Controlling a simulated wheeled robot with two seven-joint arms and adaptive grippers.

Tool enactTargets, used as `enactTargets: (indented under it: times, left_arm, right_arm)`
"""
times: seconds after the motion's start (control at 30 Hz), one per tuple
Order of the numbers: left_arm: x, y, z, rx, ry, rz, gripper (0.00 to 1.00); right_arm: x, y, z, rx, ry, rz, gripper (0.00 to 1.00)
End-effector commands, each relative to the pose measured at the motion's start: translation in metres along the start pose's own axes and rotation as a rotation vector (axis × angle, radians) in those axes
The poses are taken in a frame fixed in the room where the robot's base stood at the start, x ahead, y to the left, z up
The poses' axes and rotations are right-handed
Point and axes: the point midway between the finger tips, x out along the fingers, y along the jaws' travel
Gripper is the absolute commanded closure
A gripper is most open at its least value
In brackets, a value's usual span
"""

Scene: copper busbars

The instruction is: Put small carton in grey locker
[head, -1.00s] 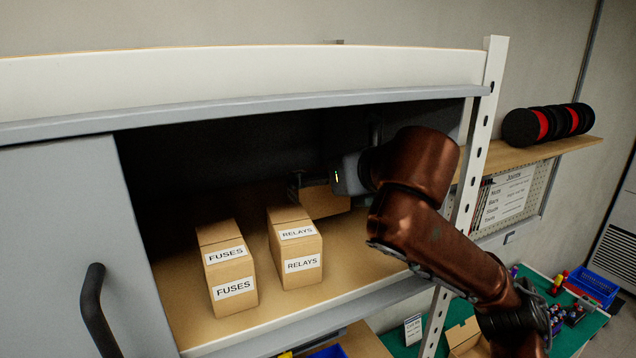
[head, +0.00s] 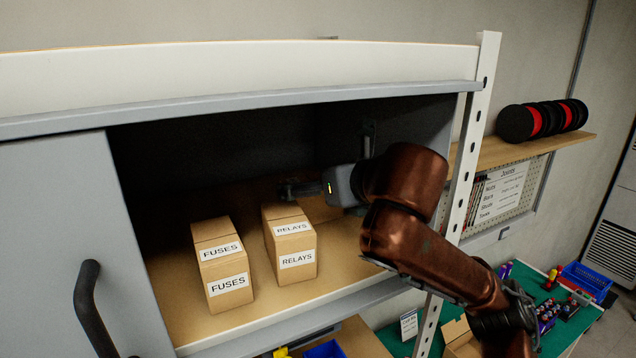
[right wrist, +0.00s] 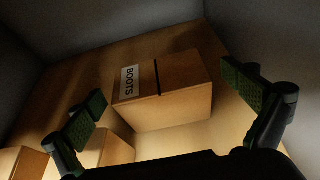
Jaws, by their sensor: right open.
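The small carton (right wrist: 165,90), brown with a dark tape line and a white BOOTS label, appears to stand on the wooden floor inside the grey locker (head: 285,98). In the head view the carton (head: 320,207) is partly hidden behind the RELAYS carton and under my gripper. My right gripper (right wrist: 165,98) is open, with one finger on each side of the carton in the wrist view and a visible gap on both sides. In the head view the right gripper (head: 290,190) reaches into the locker from the right. My left gripper is out of view.
A FUSES carton (head: 222,268) and a RELAYS carton (head: 290,243) stand in the locker, in front of and left of my right gripper. A grey door (head: 60,220) covers the left side. A white perforated post (head: 472,150) stands close beside my right arm.

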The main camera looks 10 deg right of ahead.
Motion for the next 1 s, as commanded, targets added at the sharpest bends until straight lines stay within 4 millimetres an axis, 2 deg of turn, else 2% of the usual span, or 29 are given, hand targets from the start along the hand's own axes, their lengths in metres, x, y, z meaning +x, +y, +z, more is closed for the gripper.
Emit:
enactTargets:
  times: [0.17,0.43,0.6,1.0]
  left_arm:
    - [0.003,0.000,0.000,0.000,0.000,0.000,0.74]
    - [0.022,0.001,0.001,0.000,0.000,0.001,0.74]
    - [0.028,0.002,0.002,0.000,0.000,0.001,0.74]
    - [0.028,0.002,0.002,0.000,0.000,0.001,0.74]
  right_arm:
    - [-0.007,0.000,0.003,-0.001,-0.003,-0.001,0.00]
    - [-0.051,0.000,0.001,0.000,-0.005,-0.001,0.00]
    - [-0.070,0.000,0.002,-0.001,-0.002,0.000,0.00]
    - [-0.076,0.000,0.003,0.000,0.000,0.000,0.00]
